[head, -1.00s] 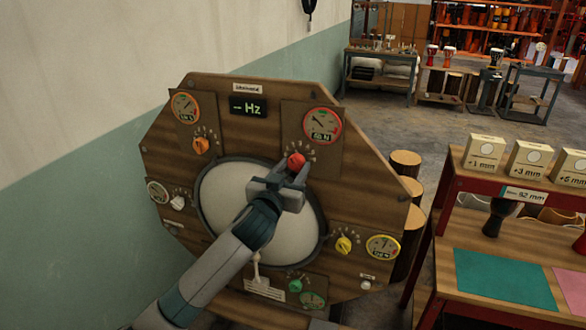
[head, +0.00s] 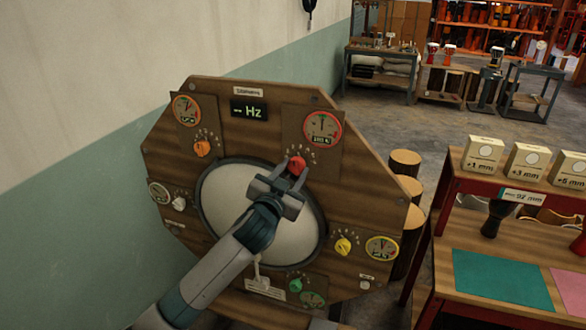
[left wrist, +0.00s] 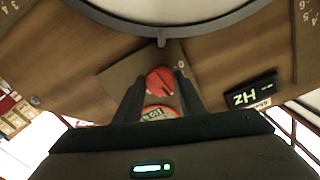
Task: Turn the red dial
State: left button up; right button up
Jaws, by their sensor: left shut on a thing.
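The red dial (head: 298,164) sits on the upper right of the wooden octagonal panel (head: 262,155), below a red-rimmed gauge (head: 322,128). My left gripper (head: 289,177) is shut on the red dial. In the left wrist view the dial (left wrist: 160,80) shows between my two fingers (left wrist: 160,90), and part of the red-rimmed gauge (left wrist: 158,112) shows beyond it. The gauge needle points about straight up; its small readout is too blurred to read. My right gripper is not in view.
Around the white drumhead (head: 262,212) are an orange dial (head: 202,148), a white dial (head: 179,204), a yellow dial (head: 343,246) and a green dial (head: 295,285). A Hz display (head: 249,110) is at the top. A red-framed bench (head: 490,240) stands to the right.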

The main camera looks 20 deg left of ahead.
pick_arm(q)
jog(key=shift+m+p, duration=0.35)
jog(key=shift+m, duration=0.65)
jog(key=o, duration=1)
jog(key=shift+o, duration=0.2)
jog(key=shift+s, duration=0.1)
jog(key=shift+s, duration=0.35)
jog(key=s+b, duration=0.5)
jog(key=s, duration=1.1)
jog(key=shift+s+a, duration=0.3)
